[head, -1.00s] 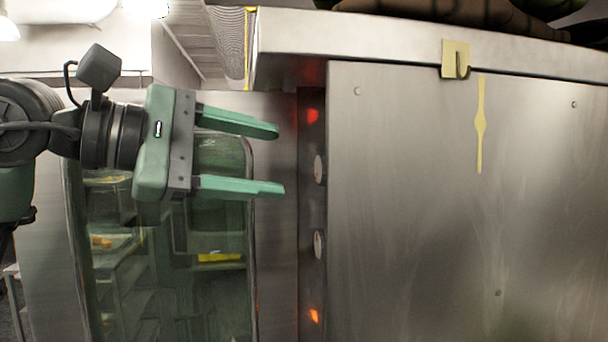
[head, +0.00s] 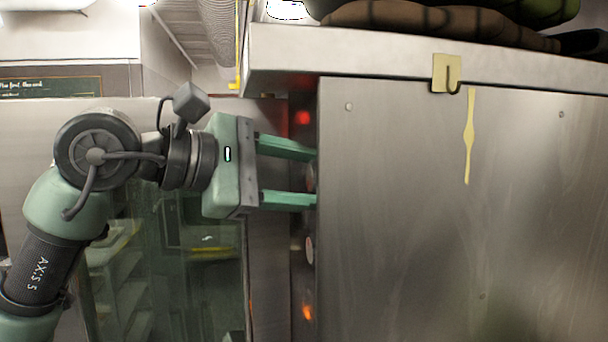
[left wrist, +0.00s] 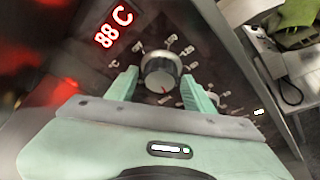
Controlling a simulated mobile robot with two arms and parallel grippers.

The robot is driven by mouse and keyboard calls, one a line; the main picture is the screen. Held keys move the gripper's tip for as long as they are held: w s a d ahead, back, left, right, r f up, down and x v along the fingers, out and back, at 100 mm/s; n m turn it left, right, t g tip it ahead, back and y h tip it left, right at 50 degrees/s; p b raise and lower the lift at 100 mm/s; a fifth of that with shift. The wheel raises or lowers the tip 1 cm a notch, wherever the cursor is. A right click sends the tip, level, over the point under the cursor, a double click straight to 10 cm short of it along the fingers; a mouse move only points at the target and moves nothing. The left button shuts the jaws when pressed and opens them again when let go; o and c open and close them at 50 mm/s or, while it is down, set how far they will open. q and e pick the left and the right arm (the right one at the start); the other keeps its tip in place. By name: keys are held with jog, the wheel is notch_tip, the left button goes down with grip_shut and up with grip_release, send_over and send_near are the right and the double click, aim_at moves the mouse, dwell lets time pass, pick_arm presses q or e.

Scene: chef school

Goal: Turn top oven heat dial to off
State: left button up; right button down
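The upper dial, a round silver knob, shows in the left wrist view (left wrist: 160,74) on a dark panel, ringed by small white markings. A red mark is on the knob's lower edge. In the head view only a sliver of this dial shows (head: 310,176). My left gripper (head: 316,175) is open, with one finger above and one below the dial in the head view. In the left wrist view its fingers (left wrist: 164,86) lie either side of the knob; I cannot tell whether they touch it. A lower dial (head: 310,249) sits beneath. My right gripper is not in view.
A lit red display reading 88 C (left wrist: 114,25) is beside the dial. Red (head: 302,117) and orange (head: 307,312) lights glow on the panel. A glass oven door (head: 200,275) is left of the panel. A large steel side wall (head: 400,220) is on the right.

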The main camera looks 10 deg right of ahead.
pick_arm(q)
grip_shut()
jog(key=shift+r+n+g+p, duration=0.15)
jog(key=shift+n+g+p, duration=0.25)
jog(key=shift+n, duration=0.7)
jog(key=shift+n+g+y+p, duration=0.45)
jog(key=shift+n+g, duration=0.55)
jog(key=shift+n, duration=0.3)
jog(key=shift+o, duration=1.9)
grip_release()
